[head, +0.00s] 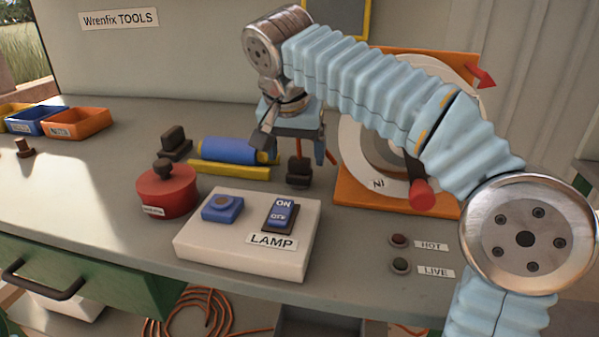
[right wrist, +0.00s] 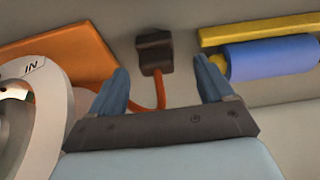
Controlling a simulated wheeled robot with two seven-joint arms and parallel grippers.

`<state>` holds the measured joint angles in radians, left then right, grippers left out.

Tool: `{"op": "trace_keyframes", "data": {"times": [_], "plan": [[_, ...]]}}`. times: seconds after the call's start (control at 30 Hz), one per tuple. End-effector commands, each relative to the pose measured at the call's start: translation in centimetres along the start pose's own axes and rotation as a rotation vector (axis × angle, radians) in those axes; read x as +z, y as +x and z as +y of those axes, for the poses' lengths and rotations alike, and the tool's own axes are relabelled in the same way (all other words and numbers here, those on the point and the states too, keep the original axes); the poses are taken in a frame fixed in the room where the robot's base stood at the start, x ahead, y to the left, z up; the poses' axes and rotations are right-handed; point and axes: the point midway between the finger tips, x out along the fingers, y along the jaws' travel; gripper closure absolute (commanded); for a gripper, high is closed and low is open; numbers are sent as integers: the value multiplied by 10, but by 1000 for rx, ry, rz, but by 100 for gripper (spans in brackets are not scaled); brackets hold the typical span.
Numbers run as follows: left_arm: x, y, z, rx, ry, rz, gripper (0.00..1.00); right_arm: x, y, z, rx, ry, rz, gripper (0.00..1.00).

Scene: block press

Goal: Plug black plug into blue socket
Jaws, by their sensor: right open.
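The black plug (head: 299,172) stands on the bench below my right gripper (head: 291,149). In the right wrist view the black plug (right wrist: 154,50), with an orange cable, shows beyond the right gripper's fingertips (right wrist: 162,72), in line with the gap between them. My right gripper is open and empty, its fingers pointing down in the head view. The blue socket (head: 222,208) sits on the left part of the white lamp box (head: 205,240), in front and to the left of the plug. It appears empty. My left gripper is not in view.
A blue cylinder (head: 228,150) and yellow bar (head: 230,171) lie left of the plug. A dark block (head: 175,143) and red lidded pot (head: 167,192) stand farther left. An orange-framed wheel (head: 350,187) stands right. The lamp switch (head: 281,215) is beside the socket.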

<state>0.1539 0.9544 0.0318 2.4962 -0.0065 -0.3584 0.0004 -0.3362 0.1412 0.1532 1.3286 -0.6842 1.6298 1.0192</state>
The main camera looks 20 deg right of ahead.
Motion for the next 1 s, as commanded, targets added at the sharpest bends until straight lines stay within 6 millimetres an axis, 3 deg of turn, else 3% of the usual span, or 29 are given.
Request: {"op": "trace_keyframes", "data": {"times": [0.4, 0.8, 1.0], "plan": [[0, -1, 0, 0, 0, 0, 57, -3, 48, 4, 3, 0, -2, 19], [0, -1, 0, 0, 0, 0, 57, -3, 52, 4, 0, 0, 0, 19], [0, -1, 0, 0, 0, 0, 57, -3, 52, 4, 0, 0, 0, 48]]}}
